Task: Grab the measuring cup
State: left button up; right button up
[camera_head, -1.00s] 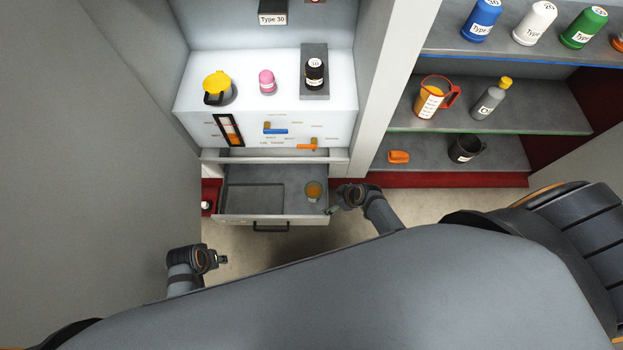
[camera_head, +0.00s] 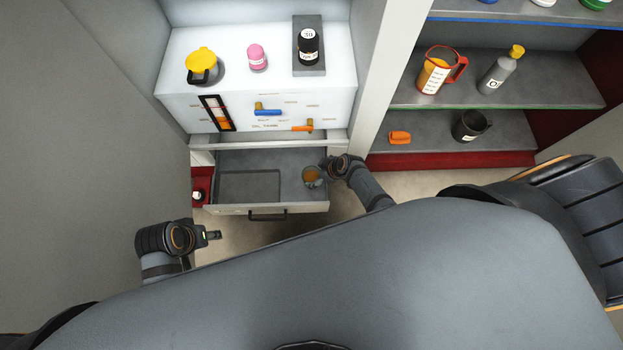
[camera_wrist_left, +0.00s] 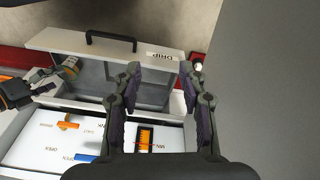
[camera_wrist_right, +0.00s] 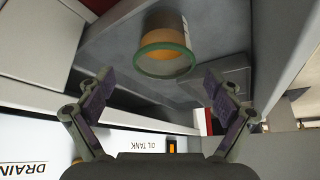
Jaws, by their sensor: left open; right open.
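A small clear cup (camera_head: 312,176) with amber contents stands in the right part of the open drawer. In the right wrist view the cup (camera_wrist_right: 164,48) shows a greenish rim. My right gripper (camera_wrist_right: 160,88) is open, with the cup just beyond its fingertips, not between them. In the head view the right gripper (camera_head: 332,168) is at the cup's right side; contact cannot be told. A larger jug (camera_head: 436,75) with a red handle, scale marks and orange contents stands on the middle shelf. My left gripper (camera_head: 214,235) is open and empty, left of the drawer front.
The open drawer (camera_head: 225,162) has a raised rim, a front handle (camera_head: 267,215) and a recessed compartment. Above it is a white panel with blue and orange valve handles. A grey bottle (camera_head: 500,72), black mug (camera_head: 470,127) and orange piece (camera_head: 399,138) stand on the right shelves.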

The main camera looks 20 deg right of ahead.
aim_at(311, 175)
jog(key=b+x, duration=0.2)
jog(key=x, duration=0.1)
jog(key=shift+a+f, duration=0.25)
jog(key=shift+f, duration=0.05)
jog(key=shift+w+a+f, duration=0.15)
jog(key=shift+f, duration=0.1)
pick_arm(q)
jog(key=f, duration=0.1)
jog(key=f+t, duration=0.1)
jog(key=d+f, duration=0.1)
jog(key=shift+w+d+f+h, duration=0.1)
jog(key=shift+w+f+h, duration=0.05)
jog(key=shift+w+h, duration=0.2)
pick_arm(e)
jog(key=shift+c, duration=0.3)
jog(key=c, duration=1.3)
jog(key=shift+c, duration=0.2)
pick_arm(q)
jog(key=shift+s, duration=0.1)
pick_arm(e)
jog(key=shift+r, duration=0.2)
